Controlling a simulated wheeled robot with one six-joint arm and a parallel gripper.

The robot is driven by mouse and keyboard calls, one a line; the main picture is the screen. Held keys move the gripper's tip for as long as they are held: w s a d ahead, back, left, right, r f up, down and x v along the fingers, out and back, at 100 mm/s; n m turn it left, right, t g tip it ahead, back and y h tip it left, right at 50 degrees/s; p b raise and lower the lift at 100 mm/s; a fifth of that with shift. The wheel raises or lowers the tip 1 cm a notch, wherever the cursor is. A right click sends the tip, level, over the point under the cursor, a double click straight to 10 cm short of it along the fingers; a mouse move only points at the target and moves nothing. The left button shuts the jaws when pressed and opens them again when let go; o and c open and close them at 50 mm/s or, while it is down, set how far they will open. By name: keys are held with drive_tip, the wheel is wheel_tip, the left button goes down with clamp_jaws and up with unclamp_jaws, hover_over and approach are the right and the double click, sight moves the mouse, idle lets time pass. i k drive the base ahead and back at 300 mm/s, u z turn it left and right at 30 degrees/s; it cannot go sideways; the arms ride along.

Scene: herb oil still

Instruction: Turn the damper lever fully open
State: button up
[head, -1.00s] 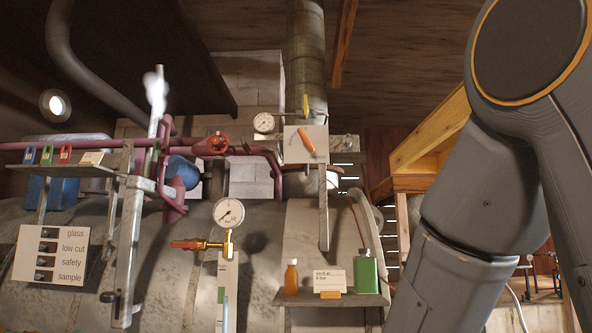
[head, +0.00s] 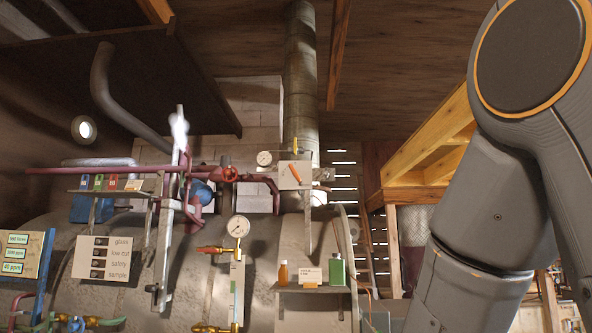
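A short orange lever (head: 295,174) sits on a pale square plate (head: 286,184) in front of the metal flue pipe (head: 300,95). It slants from upper left to lower right. I take it for the damper lever, though its markings are too small to read. A small yellow upright piece (head: 295,145) stands just above the plate. My gripper is outside the head view. Only my grey arm links show, at the right, well apart from the lever.
A shelf (head: 313,289) with an orange bottle (head: 283,273) and a green bottle (head: 336,270) juts out below the plate. Left are a round gauge (head: 238,227), red pipes and a switch panel (head: 79,258). A wooden stair (head: 432,150) stands right.

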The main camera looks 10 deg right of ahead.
sight(295, 173)
drive_tip(key=u, duration=0.7)
drive_tip(key=i, duration=1.15)
drive_tip(key=z, duration=0.1)
